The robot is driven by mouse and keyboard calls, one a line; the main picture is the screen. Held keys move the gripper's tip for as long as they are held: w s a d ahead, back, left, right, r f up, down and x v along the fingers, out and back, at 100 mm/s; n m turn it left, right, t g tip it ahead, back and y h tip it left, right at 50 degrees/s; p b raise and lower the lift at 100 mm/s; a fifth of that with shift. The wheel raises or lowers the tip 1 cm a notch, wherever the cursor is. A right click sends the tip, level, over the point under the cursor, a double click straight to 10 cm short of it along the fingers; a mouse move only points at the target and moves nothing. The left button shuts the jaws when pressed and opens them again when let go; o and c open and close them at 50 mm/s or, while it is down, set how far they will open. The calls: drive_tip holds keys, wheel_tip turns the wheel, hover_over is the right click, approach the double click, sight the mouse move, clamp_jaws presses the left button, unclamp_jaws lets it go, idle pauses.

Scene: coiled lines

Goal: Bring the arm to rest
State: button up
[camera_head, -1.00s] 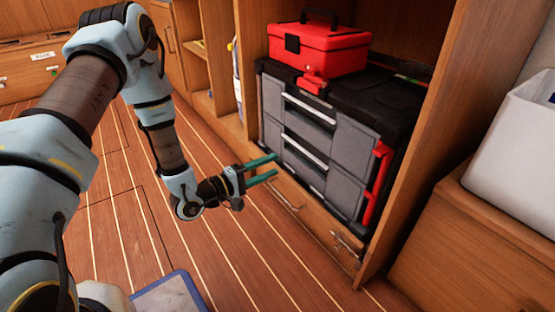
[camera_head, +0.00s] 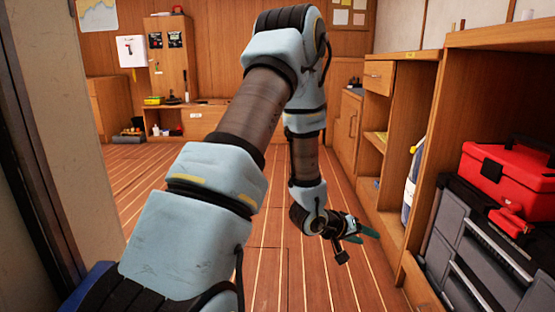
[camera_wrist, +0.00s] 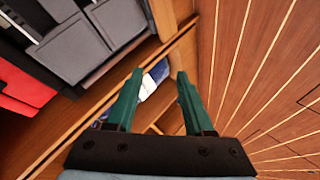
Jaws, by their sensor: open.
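My gripper (camera_head: 369,235) is at the end of my bent arm, low over the striped wooden floor and left of the shelving in the head view. In the wrist view my gripper (camera_wrist: 158,80) shows two teal fingers spread apart with nothing held between them. A blue and white item (camera_wrist: 152,80) shows beyond the fingers, at a distance. My arm reaches forward through the middle of the head view.
On the right, a red toolbox (camera_head: 507,177) sits on a grey drawer unit (camera_head: 470,245) in a wooden shelf bay (camera_head: 490,75). The wooden floor (camera_head: 150,165) left of my arm is clear. A wall edge (camera_head: 75,120) stands at left.

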drive_tip(key=a+r+y+p, duration=0.1)
drive_tip(key=a+r+y, duration=0.25)
drive_tip(key=a, duration=0.35)
drive_tip(key=w+a+r+y+p, duration=0.1)
drive_tip(key=a+r+y, duration=0.1)
drive_tip(key=a+r, duration=0.35)
drive_tip(key=a+r+y+p, duration=0.2)
drive_tip(key=a+r+y, duration=0.1)
drive_tip(key=a, duration=0.6)
drive_tip(key=s+a+r+n+g+y+p, duration=0.25)
drive_tip(key=s+a+r, duration=0.45)
drive_tip(key=s+a, duration=0.4)
wheel_tip(320, 180, up, 38)
drive_tip(key=s+d+h+p, duration=0.1)
drive_tip(key=p, duration=3.7)
drive_tip(key=shift+d+r+m+g, duration=0.15)
drive_tip(key=shift+m+g, duration=0.2)
drive_tip(key=shift+m, duration=0.1)
